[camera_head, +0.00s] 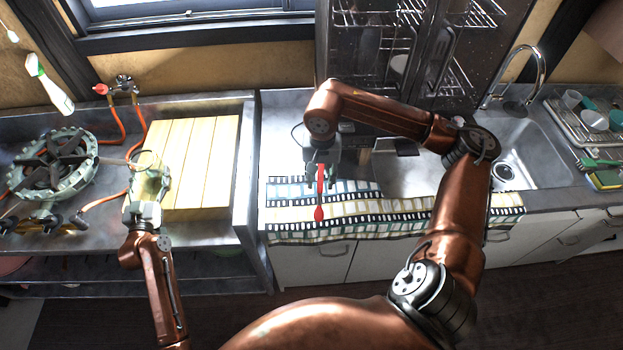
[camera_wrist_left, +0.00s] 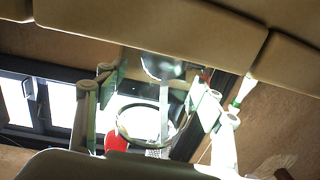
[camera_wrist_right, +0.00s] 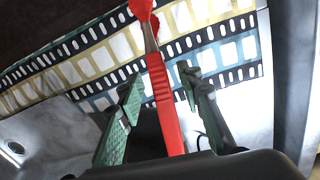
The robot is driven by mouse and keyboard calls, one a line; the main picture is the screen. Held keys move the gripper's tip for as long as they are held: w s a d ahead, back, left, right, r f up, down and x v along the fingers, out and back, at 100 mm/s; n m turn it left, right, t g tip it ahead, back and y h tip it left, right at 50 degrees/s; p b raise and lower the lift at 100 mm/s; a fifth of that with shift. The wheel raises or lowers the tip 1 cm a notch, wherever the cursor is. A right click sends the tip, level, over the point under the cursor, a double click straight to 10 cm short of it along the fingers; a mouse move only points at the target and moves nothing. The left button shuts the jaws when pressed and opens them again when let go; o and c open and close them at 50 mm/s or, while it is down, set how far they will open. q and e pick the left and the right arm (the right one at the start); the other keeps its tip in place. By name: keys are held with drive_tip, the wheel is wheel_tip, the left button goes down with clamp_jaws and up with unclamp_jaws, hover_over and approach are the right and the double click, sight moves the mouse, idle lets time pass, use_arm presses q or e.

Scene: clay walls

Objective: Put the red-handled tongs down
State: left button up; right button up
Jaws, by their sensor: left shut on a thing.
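The red-handled tongs (camera_head: 321,176) are at the patterned towel (camera_head: 400,208) on the middle counter; their red tip is over the towel. I cannot tell whether they lie flat on it. My right gripper (camera_head: 322,160) is over the handle end. In the right wrist view the red handle (camera_wrist_right: 165,105) runs between the spread green fingers (camera_wrist_right: 160,80), with gaps on both sides. My left gripper (camera_head: 147,180) is shut on a thin ring-shaped utensil (camera_head: 137,160) beside the wooden board. Its round rim (camera_wrist_left: 120,122) shows in the left wrist view; its exact kind is unclear.
A wooden board (camera_head: 205,160) and a gas burner (camera_head: 50,160) with orange hoses stand on the left counter. A dish rack (camera_head: 420,50) stands behind the towel. The sink (camera_head: 520,160) is at right. Bare metal lies around the towel's left end.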

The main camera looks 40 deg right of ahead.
drive_tip(key=shift+f, duration=0.25)
idle(0.3)
drive_tip(key=shift+c, duration=0.3)
clamp_jaws()
